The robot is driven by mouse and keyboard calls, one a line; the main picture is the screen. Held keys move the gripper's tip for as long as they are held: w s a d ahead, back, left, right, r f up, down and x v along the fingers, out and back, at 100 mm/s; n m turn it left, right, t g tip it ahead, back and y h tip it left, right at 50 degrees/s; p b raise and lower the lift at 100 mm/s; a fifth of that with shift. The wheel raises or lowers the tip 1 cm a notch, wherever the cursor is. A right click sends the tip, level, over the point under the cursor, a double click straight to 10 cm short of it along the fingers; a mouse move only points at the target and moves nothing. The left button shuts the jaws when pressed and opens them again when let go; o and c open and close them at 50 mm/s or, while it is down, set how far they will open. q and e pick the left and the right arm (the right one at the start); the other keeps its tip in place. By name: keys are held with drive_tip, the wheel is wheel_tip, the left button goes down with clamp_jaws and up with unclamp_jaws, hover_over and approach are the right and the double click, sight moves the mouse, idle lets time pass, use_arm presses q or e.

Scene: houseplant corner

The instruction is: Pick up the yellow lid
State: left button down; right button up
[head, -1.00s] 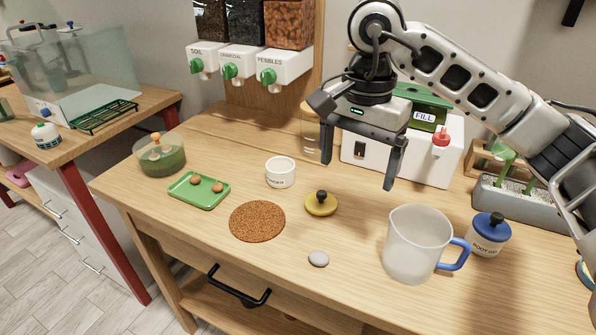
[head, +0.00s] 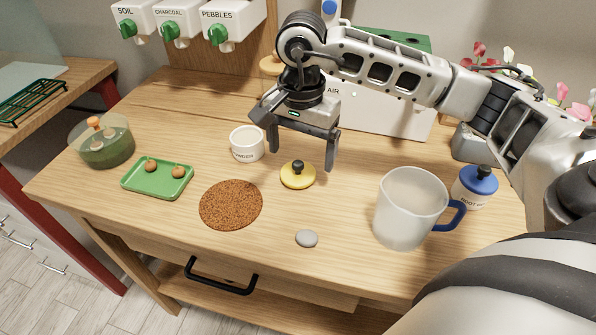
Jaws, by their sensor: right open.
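The yellow lid (head: 297,179) is a small round disc with a black knob (head: 298,166) on top. It lies on the wooden table near the middle of the head view. My right gripper (head: 302,160) is open and empty, with its fingers pointing down. In the picture its two fingertips stand on either side of the knob, and the gripper appears above and slightly behind the lid. I cannot tell how high its tips are above the table. My left gripper is not in view.
A white cup (head: 247,145) stands just left of the lid. A cork mat (head: 231,206) and a grey pebble (head: 307,239) lie in front. A frosted jug (head: 404,215) and a blue-lidded jar (head: 474,187) stand right. A green tray (head: 157,181) lies left.

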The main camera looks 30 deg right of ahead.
sight(297, 165)
drive_tip(key=f, duration=0.3)
drive_tip(key=f+p, duration=0.1)
drive_tip(key=f, duration=0.1)
drive_tip(key=shift+w+a, duration=0.2)
drive_tip(key=shift+w, duration=0.15)
drive_tip(key=c, duration=1.1)
drive_tip(key=shift+o, duration=0.2)
drive_tip(key=shift+r, duration=0.1)
